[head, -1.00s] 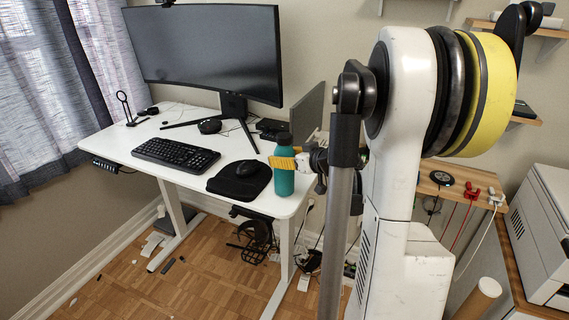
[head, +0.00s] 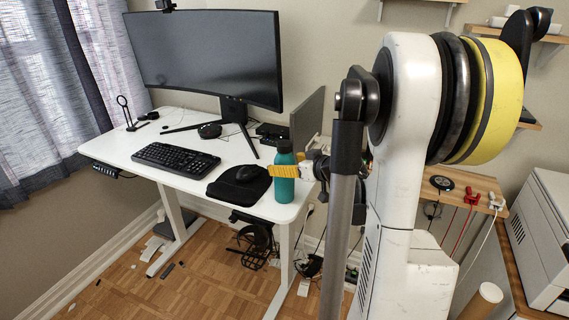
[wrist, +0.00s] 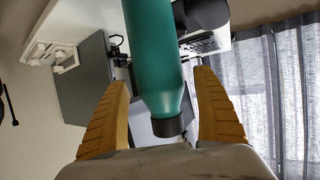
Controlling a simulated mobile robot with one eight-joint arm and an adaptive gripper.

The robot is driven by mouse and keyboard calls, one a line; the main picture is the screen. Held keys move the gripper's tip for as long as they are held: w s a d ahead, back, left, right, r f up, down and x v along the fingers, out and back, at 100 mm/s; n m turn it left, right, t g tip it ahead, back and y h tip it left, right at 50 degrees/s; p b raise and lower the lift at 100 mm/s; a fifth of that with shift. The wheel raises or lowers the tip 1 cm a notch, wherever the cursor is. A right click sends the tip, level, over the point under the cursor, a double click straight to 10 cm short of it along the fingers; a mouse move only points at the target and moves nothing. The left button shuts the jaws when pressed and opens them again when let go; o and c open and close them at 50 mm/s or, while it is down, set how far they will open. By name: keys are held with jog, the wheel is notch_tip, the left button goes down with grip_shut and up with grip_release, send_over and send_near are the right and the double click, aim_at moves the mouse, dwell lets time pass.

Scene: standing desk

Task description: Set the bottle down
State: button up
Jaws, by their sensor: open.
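A teal bottle (head: 284,191) with a dark cap stands upright on the white desk (head: 230,184), near its front right corner. My gripper (head: 284,171) reaches it from the right, with a yellow finger across the bottle's upper body. In the wrist view, the bottle (wrist: 153,50) lies between the two yellow fingers of my gripper (wrist: 162,76), its cap pointing down in the picture. The fingers are spread, with a visible gap on each side of the bottle. The bottle's base is out of the wrist view.
A black mouse (head: 247,173) on a dark pad (head: 228,189) is just left of the bottle. A keyboard (head: 175,157) and a large monitor (head: 205,58) are farther left and back. A grey panel (head: 306,120) stands behind the bottle. The desk edge is close.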

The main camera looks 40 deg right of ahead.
jog(key=d+p+v, duration=0.1)
jog(key=p+v, duration=0.2)
jog(key=v, duration=0.8)
jog(key=w+a+g+y, duration=0.15)
jog(key=a+g, duration=0.25)
jog(key=a, duration=2)
jog(key=s+a+g, duration=0.2)
jog(key=s+a, duration=0.7)
jog(key=a, duration=0.2)
jog(key=shift+s+f+n, duration=0.3)
jog(key=shift+s+n, duration=0.05)
jog(key=shift+n, duration=0.05)
jog(key=shift+h, duration=0.25)
